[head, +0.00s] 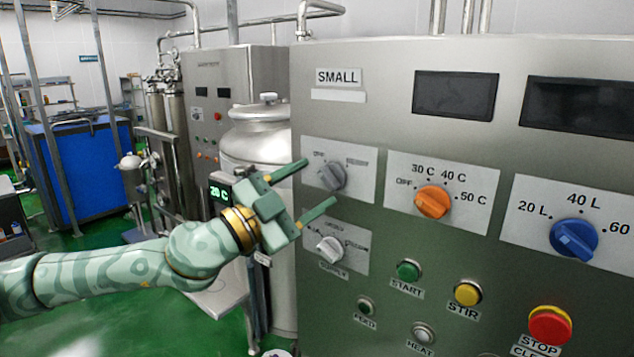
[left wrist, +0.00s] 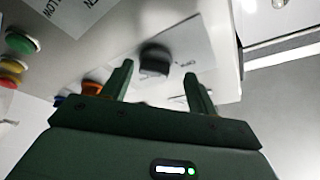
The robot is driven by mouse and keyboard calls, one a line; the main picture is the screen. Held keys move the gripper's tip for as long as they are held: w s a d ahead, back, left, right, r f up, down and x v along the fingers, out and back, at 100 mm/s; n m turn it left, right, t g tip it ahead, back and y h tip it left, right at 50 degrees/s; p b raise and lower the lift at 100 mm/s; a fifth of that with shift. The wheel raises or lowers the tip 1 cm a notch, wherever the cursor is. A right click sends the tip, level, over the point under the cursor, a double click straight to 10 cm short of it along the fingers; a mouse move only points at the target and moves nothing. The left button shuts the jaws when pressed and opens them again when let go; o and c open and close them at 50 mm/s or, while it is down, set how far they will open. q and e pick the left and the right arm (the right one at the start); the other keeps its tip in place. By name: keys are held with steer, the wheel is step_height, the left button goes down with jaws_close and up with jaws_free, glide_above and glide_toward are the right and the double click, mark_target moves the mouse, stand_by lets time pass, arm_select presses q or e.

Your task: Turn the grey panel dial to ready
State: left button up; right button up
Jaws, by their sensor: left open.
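The grey panel dial (head: 333,176) sits on a pale label plate at the left side of the steel panel, below the SMALL sign. The plate reads OFF at upper left; the text at its right is too small to read. The dial's pointer seems to lean up and left, toward OFF. My left gripper (head: 319,183) is open and empty, its two fingers reaching toward the panel on either side of the dial's line. In the left wrist view the dial (left wrist: 155,60) shows dark between the open fingertips (left wrist: 158,70), apart from both. Contact is not visible.
A lighter dial (head: 330,250) labelled SUPPLY is just below. The orange temperature dial (head: 432,201) and blue volume dial (head: 573,239) are to the right. Green START (head: 409,270), yellow STIR (head: 467,293) and red STOP (head: 550,325) buttons are lower. A steel tank (head: 255,145) stands behind my gripper.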

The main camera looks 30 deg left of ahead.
arm_select(q)
steer(key=shift+w+d+r+p, duration=0.2)
steer(key=shift+w+d+p, duration=0.2)
steer(key=shift+w+d, duration=0.3)
steer(key=c, duration=1)
